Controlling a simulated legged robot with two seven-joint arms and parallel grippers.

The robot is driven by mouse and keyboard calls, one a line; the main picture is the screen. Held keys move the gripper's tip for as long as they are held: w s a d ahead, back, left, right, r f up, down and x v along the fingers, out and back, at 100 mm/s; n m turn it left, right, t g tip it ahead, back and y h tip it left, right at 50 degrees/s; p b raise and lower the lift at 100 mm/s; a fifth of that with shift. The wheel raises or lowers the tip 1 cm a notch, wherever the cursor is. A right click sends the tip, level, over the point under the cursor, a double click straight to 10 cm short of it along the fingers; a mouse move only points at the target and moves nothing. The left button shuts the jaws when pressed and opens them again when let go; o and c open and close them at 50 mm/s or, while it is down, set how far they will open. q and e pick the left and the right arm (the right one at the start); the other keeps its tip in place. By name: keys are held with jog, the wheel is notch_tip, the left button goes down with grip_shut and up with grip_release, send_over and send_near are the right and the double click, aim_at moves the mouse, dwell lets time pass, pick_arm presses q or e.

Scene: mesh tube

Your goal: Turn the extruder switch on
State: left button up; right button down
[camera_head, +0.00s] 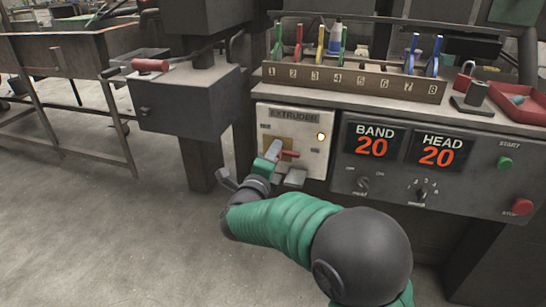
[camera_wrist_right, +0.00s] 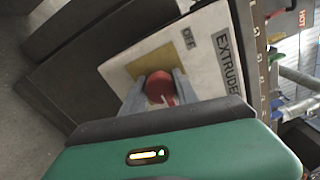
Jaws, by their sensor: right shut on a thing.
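The extruder panel (camera_head: 316,166) is a pale plate on the front of the grey console, with a lit yellowish lamp (camera_head: 321,137) at its upper right. Its red switch (camera_head: 290,154) sits over a tan plate, partly hidden by my gripper. In the right wrist view the switch is a round red knob (camera_wrist_right: 159,87) with a pale mark, and an OFF label (camera_wrist_right: 189,39) shows beside it. My right gripper (camera_head: 278,151) is shut on the knob, one finger on each side. I cannot tell its exact setting. My left gripper is not in view.
Right of the panel are the BAND display (camera_head: 372,144), HEAD display (camera_head: 438,149), green START button (camera_head: 505,162) and red STOP button (camera_head: 522,206). A numbered rack (camera_head: 350,82) with coloured tools stands above. A grey box (camera_head: 187,100) juts out at left.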

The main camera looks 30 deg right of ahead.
jog(key=shift+f, duration=0.2)
jog(key=c, duration=0.9)
grip_release()
jog(key=shift+c, duration=0.2)
jog(key=shift+r, duration=0.1)
jog(key=shift+s+a, duration=0.1)
jog(key=p+v, duration=0.6)
jog(key=v, duration=1)
jog(key=shift+s+a, duration=0.15)
jog(key=shift+a, duration=0.1)
